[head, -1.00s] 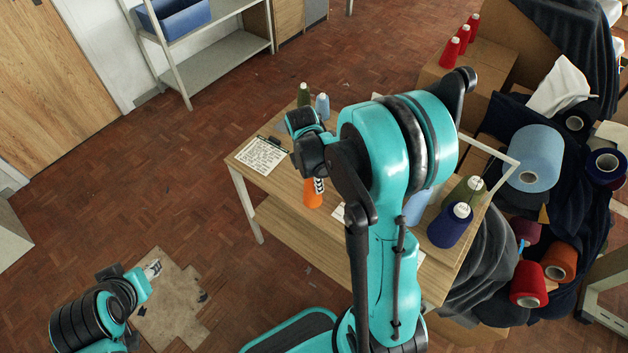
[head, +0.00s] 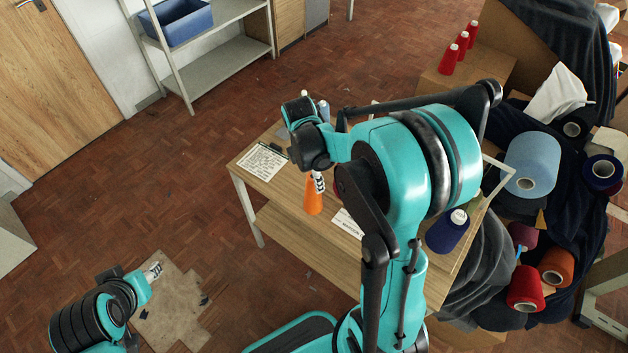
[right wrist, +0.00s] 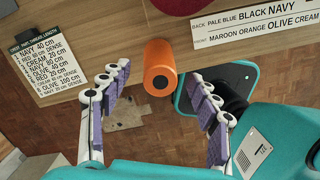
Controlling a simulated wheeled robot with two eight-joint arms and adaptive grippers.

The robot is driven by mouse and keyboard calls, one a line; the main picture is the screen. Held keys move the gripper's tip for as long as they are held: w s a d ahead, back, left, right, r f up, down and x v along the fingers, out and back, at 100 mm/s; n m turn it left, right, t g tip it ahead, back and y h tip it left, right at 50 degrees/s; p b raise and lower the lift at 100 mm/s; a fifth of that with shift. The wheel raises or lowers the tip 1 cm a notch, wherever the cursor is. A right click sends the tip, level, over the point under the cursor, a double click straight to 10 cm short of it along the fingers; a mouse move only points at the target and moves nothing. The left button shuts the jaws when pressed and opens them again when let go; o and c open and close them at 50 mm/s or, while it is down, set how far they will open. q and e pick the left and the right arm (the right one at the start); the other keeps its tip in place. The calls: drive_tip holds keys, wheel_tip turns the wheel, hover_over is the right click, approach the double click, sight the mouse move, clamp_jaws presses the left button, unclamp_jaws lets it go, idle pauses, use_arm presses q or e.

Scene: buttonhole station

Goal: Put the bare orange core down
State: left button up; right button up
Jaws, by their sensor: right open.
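The bare orange core (head: 312,197) stands upright near the table's front edge in the head view. In the right wrist view the core (right wrist: 160,66) shows its dark end hole, just beyond and between my right gripper's fingers. My right gripper (right wrist: 155,76) is open, with a visible gap from each finger to the core. In the head view my right gripper (head: 319,182) is small beside the core and partly hidden by its own arm. My left gripper (head: 153,270) is low at the left, over the floor, far from the core; its fingers are too small to read.
A printed thread list (head: 262,161) lies left of the core on the table (head: 290,243). A label strip (right wrist: 254,22) lies right of it. A maroon spool (right wrist: 196,4) is close behind. A navy cone (head: 447,232) stands at the table's right; cones and cloth crowd beyond.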

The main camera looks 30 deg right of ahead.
drive_tip(key=r, duration=0.2)
drive_tip(key=r+p, duration=0.1)
drive_tip(key=r, duration=0.2)
drive_tip(key=shift+a+r, duration=0.45)
drive_tip(key=shift+r, duration=0.2)
use_arm(q)
wheel_tip(320, 180, up, 2)
drive_tip(key=shift+r, duration=0.1)
use_arm(e)
drive_tip(key=s+a+r+m+t, duration=0.3)
drive_tip(key=s+a+m, duration=0.1)
drive_tip(key=m, duration=0.4)
drive_tip(key=s+a+r+m+t+y, duration=0.1)
drive_tip(key=s+a+r+m+t, duration=0.2)
drive_tip(key=s+m, duration=0.4)
drive_tip(key=shift+a+r+m+t, duration=0.25)
drive_tip(key=shift+a+m+t, duration=0.35)
drive_tip(key=shift+a+m, duration=0.55)
use_arm(q)
drive_tip(key=shift+f, duration=0.4)
use_arm(e)
drive_tip(key=shift+f, duration=0.4)
